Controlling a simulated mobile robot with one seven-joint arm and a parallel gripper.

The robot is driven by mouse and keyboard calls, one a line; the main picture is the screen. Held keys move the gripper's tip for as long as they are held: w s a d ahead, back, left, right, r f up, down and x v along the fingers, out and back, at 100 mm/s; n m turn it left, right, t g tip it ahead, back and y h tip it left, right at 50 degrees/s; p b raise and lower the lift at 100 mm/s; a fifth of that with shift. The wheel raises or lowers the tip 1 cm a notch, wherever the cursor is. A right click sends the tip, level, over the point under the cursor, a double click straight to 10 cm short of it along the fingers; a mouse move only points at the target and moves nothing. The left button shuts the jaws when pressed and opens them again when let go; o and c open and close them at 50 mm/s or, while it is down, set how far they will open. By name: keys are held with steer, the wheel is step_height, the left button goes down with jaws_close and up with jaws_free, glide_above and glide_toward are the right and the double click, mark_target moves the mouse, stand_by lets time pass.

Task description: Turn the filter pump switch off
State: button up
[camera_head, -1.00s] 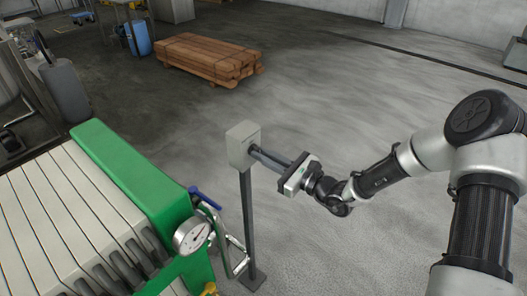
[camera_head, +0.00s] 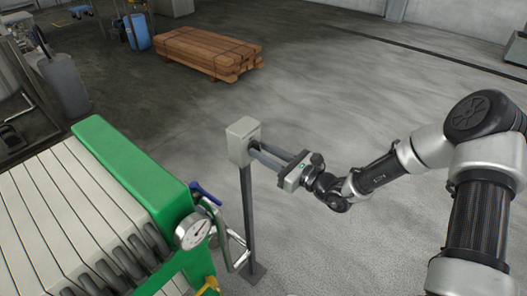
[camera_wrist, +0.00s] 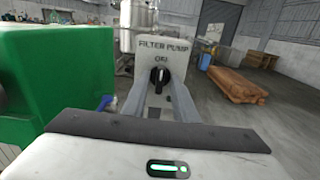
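The filter pump switch box (camera_head: 243,140) is a pale grey box on a thin dark post. In the wrist view the box (camera_wrist: 160,45) reads "FILTER PUMP" above a smaller label that looks like "ON". Its black knob (camera_wrist: 160,76) has its handle about upright. My gripper (camera_head: 256,147) reaches the box's front from the right. In the wrist view my gripper (camera_wrist: 160,86) has one finger on each side of the knob, with gaps visible between. The knob is hidden in the head view. Contact at the fingertips cannot be told.
A green-framed filter press (camera_head: 130,165) stands close left of the post, with a gauge (camera_head: 193,231) and blue-handled valve (camera_head: 205,193) near it. Stacked timber (camera_head: 205,53) lies behind on the floor. The floor right of the post is clear apart from my arm.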

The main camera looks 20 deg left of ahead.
steer(key=shift+d, duration=0.1)
steer(key=v, duration=1.7)
steer(key=shift+b, duration=0.3)
